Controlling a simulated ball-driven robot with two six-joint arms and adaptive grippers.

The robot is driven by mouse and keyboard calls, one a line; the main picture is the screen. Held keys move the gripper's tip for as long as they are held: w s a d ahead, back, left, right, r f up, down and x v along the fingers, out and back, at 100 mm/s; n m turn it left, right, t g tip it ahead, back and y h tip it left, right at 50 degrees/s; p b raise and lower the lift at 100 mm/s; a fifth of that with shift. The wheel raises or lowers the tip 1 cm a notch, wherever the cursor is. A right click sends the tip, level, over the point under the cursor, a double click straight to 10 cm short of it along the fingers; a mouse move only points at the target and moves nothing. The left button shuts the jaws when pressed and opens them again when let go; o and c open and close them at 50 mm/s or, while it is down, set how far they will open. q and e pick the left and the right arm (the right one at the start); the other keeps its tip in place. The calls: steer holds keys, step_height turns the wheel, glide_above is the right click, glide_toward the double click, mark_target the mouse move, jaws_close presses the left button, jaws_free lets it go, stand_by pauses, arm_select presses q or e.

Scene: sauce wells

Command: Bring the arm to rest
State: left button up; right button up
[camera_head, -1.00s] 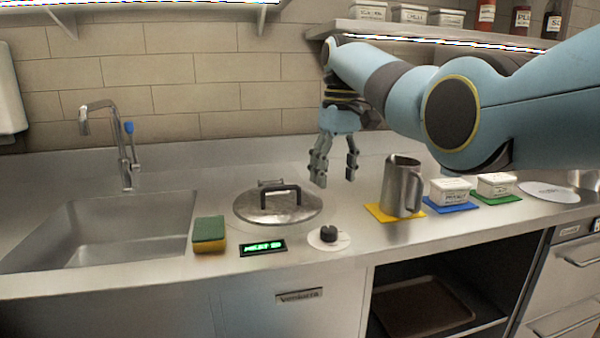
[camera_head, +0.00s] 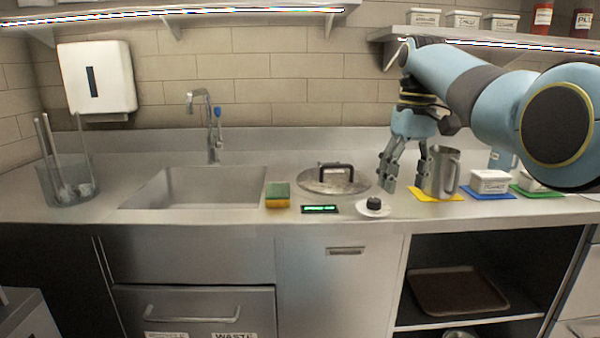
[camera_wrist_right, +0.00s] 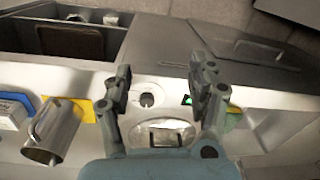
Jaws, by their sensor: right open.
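My right gripper (camera_head: 404,186) hangs from the light blue arm at the right of the head view, fingers pointing down, open and empty. It is above the counter (camera_head: 240,222), just left of the metal pitcher (camera_head: 440,172) in the picture. My left gripper is not in view.
The pitcher stands on a yellow mat (camera_head: 418,194); white tubs (camera_head: 490,182) stand right of it. Further left are the sink (camera_head: 195,188) and a clear container (camera_head: 65,185).

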steer(key=s+d+f+g, duration=0.1)
steer(key=s+f+g, duration=0.1)
steer(key=s+f, duration=0.9)
steer(key=s+d+f+g, duration=0.2)
steer(key=s+f, duration=0.6)
steer(key=f, duration=0.6)
steer(key=s+d+f+g, duration=0.1)
steer(key=s+f+g, duration=0.1)
steer(key=s+f, duration=0.9)
steer(key=s+d+f+m+t+b, duration=0.1)
steer(key=s+d+f, duration=0.1)
steer(key=s+f, duration=0.85)
steer(key=s+d+f+t+h, duration=0.1)
steer(key=s+d+f, duration=0.3)
steer(key=s, duration=1.1)
steer(key=s+d+f+m+t+b, duration=0.1)
steer(key=s+f+t, duration=0.1)
steer(key=s+f, duration=0.9)
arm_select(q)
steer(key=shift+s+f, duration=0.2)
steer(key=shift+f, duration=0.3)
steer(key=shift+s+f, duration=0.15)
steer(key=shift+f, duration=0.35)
arm_select(e)
steer(key=w+t, duration=0.1)
steer(key=w+r+t, duration=0.1)
steer(key=w, duration=0.1)
steer(key=w+t, duration=0.1)
steer(key=shift+w+r, duration=0.15)
steer(key=shift+r, duration=0.1)
